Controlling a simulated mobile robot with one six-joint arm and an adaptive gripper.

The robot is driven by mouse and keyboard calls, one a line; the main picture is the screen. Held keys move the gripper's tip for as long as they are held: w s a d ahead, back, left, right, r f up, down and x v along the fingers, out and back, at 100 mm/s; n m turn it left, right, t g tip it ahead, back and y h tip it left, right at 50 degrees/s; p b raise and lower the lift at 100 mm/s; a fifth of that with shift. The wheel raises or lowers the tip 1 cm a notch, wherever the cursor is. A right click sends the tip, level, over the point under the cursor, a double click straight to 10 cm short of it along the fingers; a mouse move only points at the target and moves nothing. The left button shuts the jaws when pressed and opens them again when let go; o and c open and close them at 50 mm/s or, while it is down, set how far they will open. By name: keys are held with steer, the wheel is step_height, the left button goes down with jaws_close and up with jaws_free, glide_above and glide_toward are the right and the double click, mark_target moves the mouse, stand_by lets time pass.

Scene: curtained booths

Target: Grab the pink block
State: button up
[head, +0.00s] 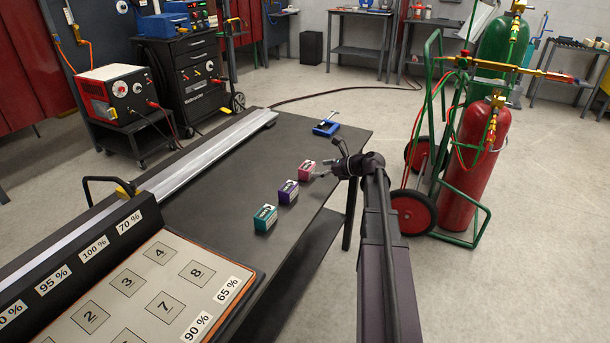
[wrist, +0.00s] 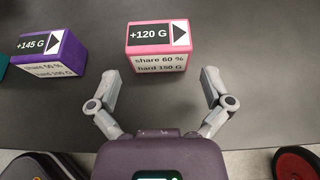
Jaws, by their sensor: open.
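The pink block (head: 307,170) stands on the dark table near its right edge, at the far end of a row of three blocks. In the wrist view the pink block (wrist: 158,48) shows labels reading "+120 G", "share 60 %" and "hard 150 G". My gripper (wrist: 160,85) is open, with one finger to each side just short of the pink block; I see no contact. In the head view my gripper (head: 326,172) is beside the block's right side, partly covered by my arm.
The purple block (head: 288,192) stands next to the pink one, and the teal block (head: 265,217) is nearer. A board with numbered squares (head: 150,285) lies at the near left. A blue clamp (head: 327,128) is at the far table end. A gas cylinder cart (head: 440,150) stands right.

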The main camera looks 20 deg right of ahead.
mark_target(307, 165)
steer(key=shift+w+a+f, duration=0.1)
stand_by(0.3)
steer(key=shift+b+x, duration=1.1)
steer(key=shift+x, duration=1.45)
steer(key=c, duration=1)
steer(key=shift+r+p, duration=1.8)
steer(key=shift+p, duration=0.05)
steer(key=s+a, duration=0.1)
steer(key=s, duration=0.4)
steer(key=s+a+r+p, duration=0.1)
steer(key=s, duration=0.4)
steer(key=s+a, duration=0.1)
steer(key=s, duration=0.5)
steer(key=shift+r, duration=0.2)
